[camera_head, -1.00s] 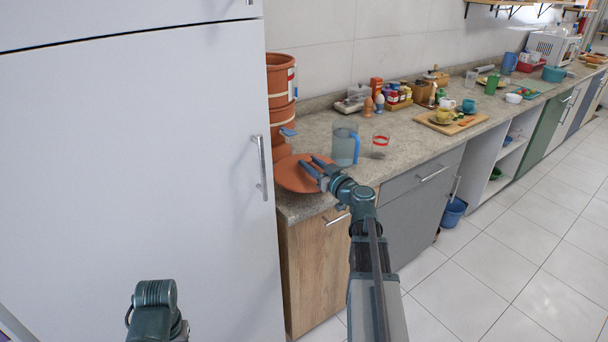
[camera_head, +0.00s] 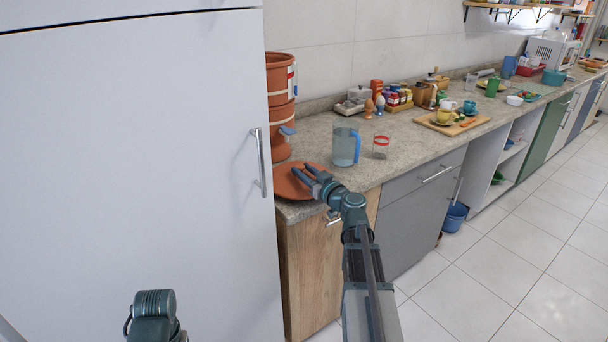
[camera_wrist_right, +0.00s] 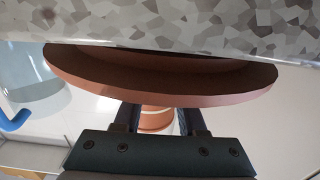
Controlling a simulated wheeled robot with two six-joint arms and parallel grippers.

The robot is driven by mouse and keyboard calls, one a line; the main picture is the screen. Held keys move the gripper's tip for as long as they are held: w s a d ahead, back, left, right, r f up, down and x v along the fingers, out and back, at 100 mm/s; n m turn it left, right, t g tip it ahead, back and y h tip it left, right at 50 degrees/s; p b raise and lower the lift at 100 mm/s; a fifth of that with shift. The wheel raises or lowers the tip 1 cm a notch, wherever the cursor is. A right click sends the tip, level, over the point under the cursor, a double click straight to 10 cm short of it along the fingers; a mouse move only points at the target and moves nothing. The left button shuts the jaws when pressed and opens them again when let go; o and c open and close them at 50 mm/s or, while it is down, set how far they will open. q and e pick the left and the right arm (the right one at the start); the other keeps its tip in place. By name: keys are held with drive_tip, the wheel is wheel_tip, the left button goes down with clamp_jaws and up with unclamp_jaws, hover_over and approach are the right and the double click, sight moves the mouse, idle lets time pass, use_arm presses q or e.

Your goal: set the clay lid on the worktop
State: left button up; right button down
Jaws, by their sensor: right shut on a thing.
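The clay lid (camera_head: 291,186), a round reddish-brown disc, is at the near left end of the stone worktop (camera_head: 405,150), in front of the clay water filter (camera_head: 279,105). My right gripper (camera_head: 304,171) is shut on the lid. In the right wrist view the lid (camera_wrist_right: 160,88) lies flat against or very close to the speckled worktop (camera_wrist_right: 215,25); I cannot tell whether they touch. The fingers of my right gripper (camera_wrist_right: 160,118) reach to the lid there, their tips partly hidden by it. My left gripper is out of view; only part of that arm shows.
A clear jug with a blue handle (camera_head: 345,148) and a red-banded glass (camera_head: 381,147) stand just right of the lid. A tall white fridge (camera_head: 140,170) bounds the left side. Jars and a board with cups (camera_head: 453,124) stand farther along the worktop.

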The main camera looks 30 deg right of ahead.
drive_tip(key=shift+f+b, duration=0.5)
drive_tip(key=shift+c, duration=2.4)
unclamp_jaws()
drive_tip(key=shift+r, duration=0.1)
drive_tip(key=shift+r+p, duration=0.3)
drive_tip(key=shift+p, duration=0.1)
drive_tip(key=shift+s+r, duration=0.2)
drive_tip(key=shift+s, duration=0.1)
drive_tip(key=s, duration=1.1)
drive_tip(key=shift+s+d, duration=0.2)
drive_tip(key=shift+d, duration=0.25)
drive_tip(key=shift+o, duration=0.4)
drive_tip(key=shift+f, duration=0.1)
